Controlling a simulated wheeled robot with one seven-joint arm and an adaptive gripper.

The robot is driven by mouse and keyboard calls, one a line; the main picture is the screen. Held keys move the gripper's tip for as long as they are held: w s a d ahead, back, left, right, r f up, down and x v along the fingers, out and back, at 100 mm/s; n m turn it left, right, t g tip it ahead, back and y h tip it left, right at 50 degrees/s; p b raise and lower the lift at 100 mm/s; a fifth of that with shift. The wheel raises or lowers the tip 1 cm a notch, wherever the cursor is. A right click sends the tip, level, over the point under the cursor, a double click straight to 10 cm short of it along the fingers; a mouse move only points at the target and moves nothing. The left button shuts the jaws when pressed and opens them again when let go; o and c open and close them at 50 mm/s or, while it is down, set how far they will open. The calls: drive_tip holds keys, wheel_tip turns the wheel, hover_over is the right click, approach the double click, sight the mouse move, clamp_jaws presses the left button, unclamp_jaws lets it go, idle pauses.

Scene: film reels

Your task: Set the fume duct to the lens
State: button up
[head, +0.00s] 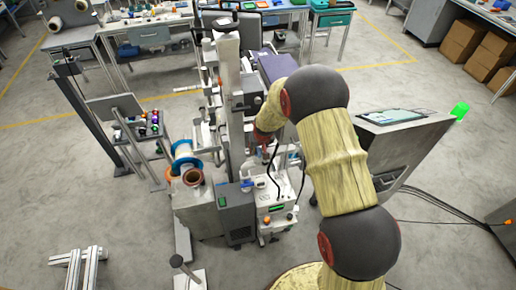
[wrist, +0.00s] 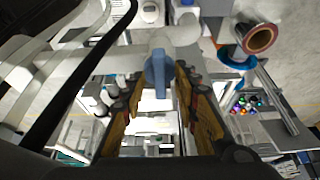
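In the wrist view, a pale rounded pipe-like part with a blue handle-like piece (wrist: 158,72) lies near the tips of my gripper (wrist: 160,80). It may be the fume duct, but I cannot be sure. My gripper's brown-and-yellow fingers stand apart on either side of the blue piece's lower end; no contact is clear. In the head view my gripper (head: 266,153) is partly hidden by my arm, above a white machine (head: 275,207) at the centre. A small blue part (head: 260,183) shows on top of that machine. I cannot pick out the lens.
A grey console (head: 405,145) stands right. Cables (wrist: 85,70) cross the wrist view's left side.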

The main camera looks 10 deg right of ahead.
drive_tip(key=shift+c, duration=1.4)
clamp_jaws()
drive_tip(key=shift+s, duration=0.1)
